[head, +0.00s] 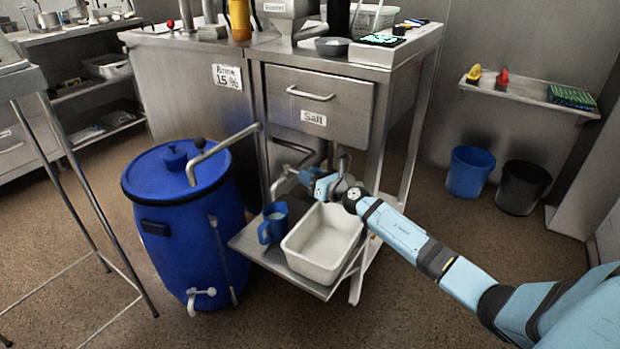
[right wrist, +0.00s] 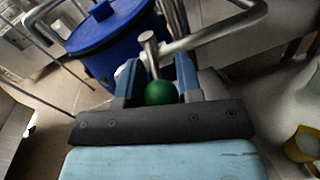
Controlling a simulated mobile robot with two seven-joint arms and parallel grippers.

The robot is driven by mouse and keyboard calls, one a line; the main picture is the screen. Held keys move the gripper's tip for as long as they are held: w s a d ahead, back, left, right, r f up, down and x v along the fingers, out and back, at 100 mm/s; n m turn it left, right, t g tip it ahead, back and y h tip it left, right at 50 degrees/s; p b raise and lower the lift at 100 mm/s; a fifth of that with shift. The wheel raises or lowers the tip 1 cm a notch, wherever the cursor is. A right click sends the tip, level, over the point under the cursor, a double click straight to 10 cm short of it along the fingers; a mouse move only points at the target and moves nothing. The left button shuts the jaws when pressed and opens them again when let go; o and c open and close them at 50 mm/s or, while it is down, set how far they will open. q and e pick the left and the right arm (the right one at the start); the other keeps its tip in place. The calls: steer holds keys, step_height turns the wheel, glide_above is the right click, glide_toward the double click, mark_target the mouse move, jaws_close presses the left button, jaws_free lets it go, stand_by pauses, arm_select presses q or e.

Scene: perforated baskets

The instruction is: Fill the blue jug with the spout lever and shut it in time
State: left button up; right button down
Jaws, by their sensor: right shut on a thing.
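The blue jug (head: 272,222) stands upright on the low metal shelf (head: 262,257), left of a white tub (head: 322,240). A metal spout (head: 284,183) comes down just above the jug; the head view does not show any liquid or the jug's fill level. My right gripper (head: 316,184) is at the spout, under the drawer marked Salt. In the right wrist view, my right gripper (right wrist: 159,88) is shut on the green ball knob (right wrist: 160,93) of the spout lever, whose metal stem (right wrist: 149,47) stands up behind it. My left gripper is not in view.
A large blue barrel (head: 185,225) with a tap stands left of the shelf, a metal pipe (head: 222,150) above its lid. The steel bench (head: 300,55) overhangs the spout. A blue bin (head: 470,171) and a black bin (head: 523,187) stand at the right wall.

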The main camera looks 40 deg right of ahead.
steer(key=c, duration=0.8)
jaws_free()
steer(key=shift+d, duration=0.1)
steer(key=shift+s+d, duration=0.1)
steer(key=shift+s, duration=0.4)
arm_select(q)
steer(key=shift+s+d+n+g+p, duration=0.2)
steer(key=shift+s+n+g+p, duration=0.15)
steer(key=shift+p, duration=0.25)
arm_select(e)
steer(key=v, duration=1.2)
steer(key=shift+s+d, duration=0.1)
steer(key=shift+s, duration=0.3)
